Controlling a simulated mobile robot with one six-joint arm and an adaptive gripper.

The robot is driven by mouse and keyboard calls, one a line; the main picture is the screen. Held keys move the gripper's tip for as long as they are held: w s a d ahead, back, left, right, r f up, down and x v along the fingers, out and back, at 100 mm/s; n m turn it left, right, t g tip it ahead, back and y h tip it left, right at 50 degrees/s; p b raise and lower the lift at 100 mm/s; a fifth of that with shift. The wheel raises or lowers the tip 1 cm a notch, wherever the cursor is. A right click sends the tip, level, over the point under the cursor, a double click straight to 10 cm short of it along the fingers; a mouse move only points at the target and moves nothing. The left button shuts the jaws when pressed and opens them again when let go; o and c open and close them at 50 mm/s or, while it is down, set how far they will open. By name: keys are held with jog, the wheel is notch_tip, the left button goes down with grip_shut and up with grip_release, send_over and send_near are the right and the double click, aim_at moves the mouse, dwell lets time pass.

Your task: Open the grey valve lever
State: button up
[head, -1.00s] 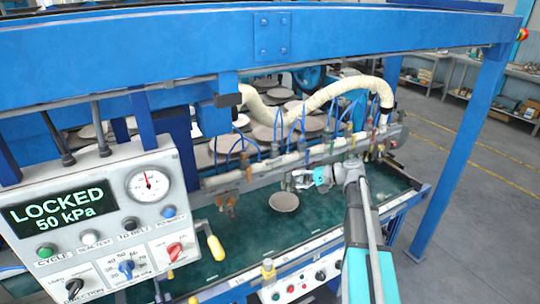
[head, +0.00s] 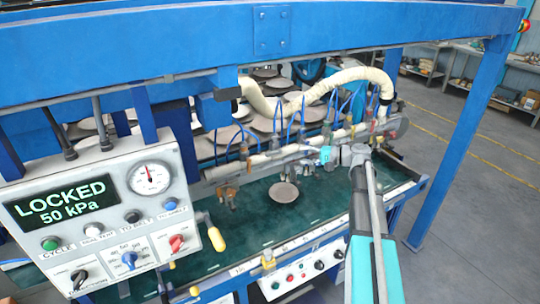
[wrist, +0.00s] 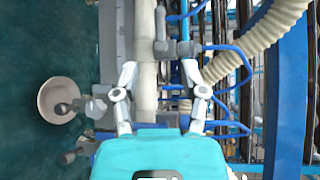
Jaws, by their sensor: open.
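My gripper (head: 308,153) is at the manifold pipe above the green belt, reaching in from the right. In the wrist view my gripper (wrist: 159,74) is open, with its two fingers apart on either side of the cream pipe (wrist: 146,60). Nothing is clearly held between them. Several small valves and fittings line the manifold (head: 262,160), with blue hoses rising from them. A grey fitting (wrist: 161,22) sits beside the pipe, beyond the fingers. I cannot tell for sure which small part is the grey valve lever; my gripper hides part of the manifold.
A plate (head: 285,193) lies on the green belt (head: 245,222); a suction cup overlaps it in the wrist view. A thick cream hose (wrist: 272,30) curves close to my gripper. The control panel (head: 105,215) reads LOCKED, 50 kPa. A blue post (head: 465,145) stands at right.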

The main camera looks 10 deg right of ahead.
aim_at(273, 154)
jog(key=b+x, duration=0.1)
jog(key=x, duration=1.1)
jog(key=shift+w+a+f+b, duration=0.15)
jog(key=shift+w+a+b, duration=0.1)
jog(key=shift+b, duration=0.1)
jog(key=shift+s, duration=0.1)
grip_shut()
